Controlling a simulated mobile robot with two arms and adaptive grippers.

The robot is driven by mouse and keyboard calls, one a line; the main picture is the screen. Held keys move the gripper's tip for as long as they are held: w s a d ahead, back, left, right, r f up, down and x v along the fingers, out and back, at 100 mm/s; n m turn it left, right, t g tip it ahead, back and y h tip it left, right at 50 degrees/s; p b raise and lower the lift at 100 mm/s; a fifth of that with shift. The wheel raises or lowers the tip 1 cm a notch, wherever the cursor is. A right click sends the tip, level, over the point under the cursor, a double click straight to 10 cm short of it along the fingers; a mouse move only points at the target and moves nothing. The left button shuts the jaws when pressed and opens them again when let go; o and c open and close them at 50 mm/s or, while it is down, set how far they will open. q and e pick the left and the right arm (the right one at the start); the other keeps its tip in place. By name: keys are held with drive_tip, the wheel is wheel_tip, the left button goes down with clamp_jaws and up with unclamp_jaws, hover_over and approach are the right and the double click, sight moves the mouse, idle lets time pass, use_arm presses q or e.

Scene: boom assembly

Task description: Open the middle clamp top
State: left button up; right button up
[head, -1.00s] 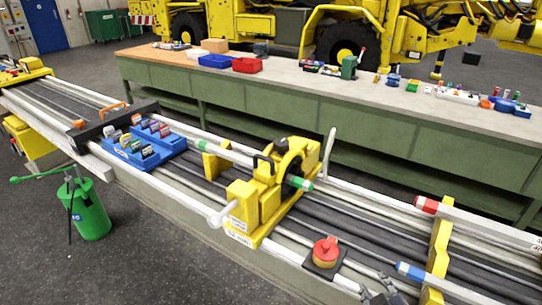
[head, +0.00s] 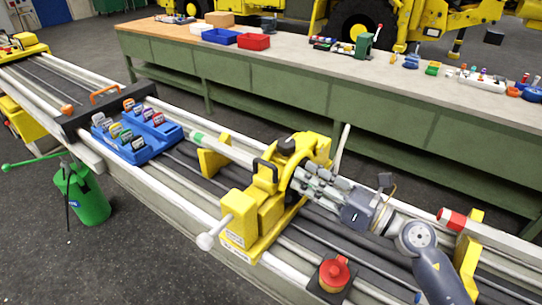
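The yellow middle clamp (head: 239,216) stands across the rails in the head view, with a dark handle on its near side and a yellow and black curved top part (head: 305,147). A white lever with a knob sticks out at its lower left, and another white lever stands up behind it. My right gripper (head: 305,182) reaches in from the right, its grey fingers pointing left at the clamp's right face, close to the opening under the curved part. The fingers overlap the clamp there, so contact and finger gap cannot be told. My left gripper is out of view.
A red emergency-stop-like knob (head: 334,271) sits on the near rail, below my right arm. A blue rack (head: 137,148) of small coloured items stands on the rails at left. A red-ended tube (head: 452,219) lies right of my wrist. A green workbench (head: 290,97) runs behind.

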sight(269, 166)
drive_tip(key=shift+n+g, duration=0.7)
drive_tip(key=shift+n, duration=0.2)
drive_tip(key=x, duration=0.3)
drive_tip(key=f+p+x, duration=0.1)
drive_tip(key=x, duration=0.7)
drive_tip(key=shift+w+a+f, duration=0.1)
drive_tip(key=shift+f, duration=0.25)
clamp_jaws()
